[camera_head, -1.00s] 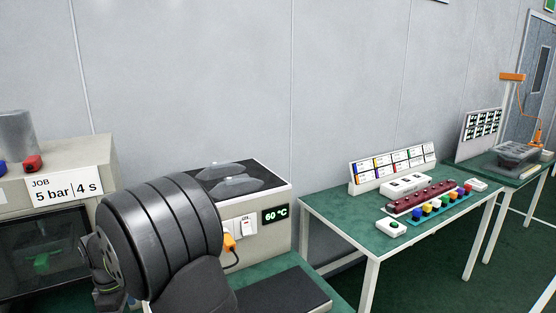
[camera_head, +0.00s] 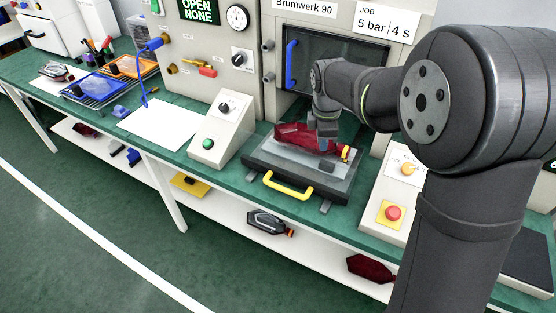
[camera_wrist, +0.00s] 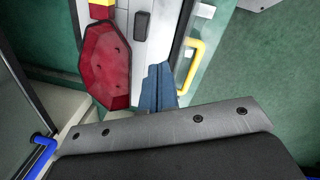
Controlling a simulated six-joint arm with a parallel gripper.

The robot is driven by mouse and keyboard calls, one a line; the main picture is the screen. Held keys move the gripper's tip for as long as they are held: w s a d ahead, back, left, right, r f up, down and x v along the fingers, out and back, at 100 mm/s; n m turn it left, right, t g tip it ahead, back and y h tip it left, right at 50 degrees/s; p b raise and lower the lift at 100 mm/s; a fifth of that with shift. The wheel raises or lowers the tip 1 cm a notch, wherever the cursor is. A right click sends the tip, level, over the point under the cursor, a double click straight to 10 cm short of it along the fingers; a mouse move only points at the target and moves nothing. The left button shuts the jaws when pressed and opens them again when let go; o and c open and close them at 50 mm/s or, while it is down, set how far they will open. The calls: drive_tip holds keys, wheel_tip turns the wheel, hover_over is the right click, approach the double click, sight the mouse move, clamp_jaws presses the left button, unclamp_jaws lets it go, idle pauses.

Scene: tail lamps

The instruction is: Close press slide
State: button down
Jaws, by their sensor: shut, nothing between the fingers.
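The press slide (camera_head: 328,186) is a grey plate with a yellow handle (camera_head: 287,188) at its front edge. It is pulled out in front of the press (camera_head: 255,50), over the green bench. A red tail lamp (camera_head: 296,136) with a yellow end lies on the slide. My gripper (camera_head: 326,146) is shut and empty, pointing down at the slide beside the lamp. In the wrist view the blue-grey fingers (camera_wrist: 158,88) are together, between the red lamp (camera_wrist: 104,65) on the left and the yellow handle (camera_wrist: 191,64) on the right. Whether they touch the slide I cannot tell.
A control box with a green button (camera_head: 208,144) stands left of the slide. A box with a red stop button (camera_head: 393,213) stands at its right. A blue handle (camera_head: 291,65) is on the press front. Lamps lie on the lower shelf (camera_head: 235,215). A white sheet (camera_head: 168,122) lies farther left.

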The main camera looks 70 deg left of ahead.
sight(295, 140)
drive_tip(key=s+n+t+y, duration=0.1)
drive_tip(key=s+n, duration=1.1)
drive_tip(key=s, duration=0.4)
drive_tip(key=shift+n, duration=0.4)
drive_tip(key=x, duration=0.3)
drive_tip(key=a+x, duration=0.1)
drive_tip(key=x, duration=0.3)
drive_tip(key=a+x, duration=0.1)
drive_tip(key=x, duration=0.2)
drive_tip(key=shift+w+a, duration=0.25)
drive_tip(key=shift+w, duration=0.05)
drive_tip(key=shift+w+a, duration=0.55)
drive_tip(key=shift+a, duration=0.05)
drive_tip(key=w+a, duration=1)
drive_tip(key=shift+w+a, duration=0.3)
drive_tip(key=shift+s+d, duration=0.1)
